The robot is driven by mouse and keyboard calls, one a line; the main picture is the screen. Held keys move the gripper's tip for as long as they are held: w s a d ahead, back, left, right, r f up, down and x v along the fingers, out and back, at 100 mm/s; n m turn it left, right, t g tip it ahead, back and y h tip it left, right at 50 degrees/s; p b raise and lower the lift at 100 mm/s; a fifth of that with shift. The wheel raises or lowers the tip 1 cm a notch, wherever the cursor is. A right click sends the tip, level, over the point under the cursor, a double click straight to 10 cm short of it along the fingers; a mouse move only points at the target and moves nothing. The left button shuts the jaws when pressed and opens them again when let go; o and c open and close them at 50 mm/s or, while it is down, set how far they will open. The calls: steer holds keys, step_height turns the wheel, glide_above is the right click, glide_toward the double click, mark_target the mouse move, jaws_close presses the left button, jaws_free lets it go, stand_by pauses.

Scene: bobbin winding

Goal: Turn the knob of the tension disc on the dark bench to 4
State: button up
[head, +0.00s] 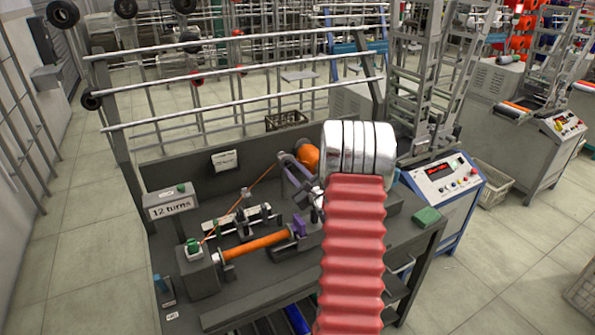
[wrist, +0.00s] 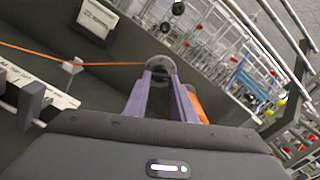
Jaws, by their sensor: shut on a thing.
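The tension disc shows in the wrist view as a small round grey disc (wrist: 163,63) at the fingertips. An orange thread runs to it from the left. My gripper (wrist: 160,82) has its two purple fingers closed in on the knob in front of the disc. The fingers hide most of the knob, and I can read no number or pointer on it. In the head view my gripper (head: 288,163) reaches left from my wrist over the dark bench (head: 115,220). The disc is small and partly hidden there.
An orange bobbin (head: 307,155) stands behind the fingers. A green block (head: 427,217) lies at the bench's right. Metal rails (head: 230,112) cross behind.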

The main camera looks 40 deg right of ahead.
steer(key=shift+r+m, duration=0.15)
steer(key=shift+m, duration=1.2)
steer(key=shift+r+m, duration=0.15)
steer(key=shift+m, duration=1.2)
steer(key=shift+d+r, duration=0.1)
steer(key=o, duration=0.8)
steer(key=shift+o, duration=1.3)
steer(key=shift+f, duration=0.2)
steer(key=shift+s, duration=0.1)
steer(key=v, duration=1.3)
steer(key=shift+s, duration=0.35)
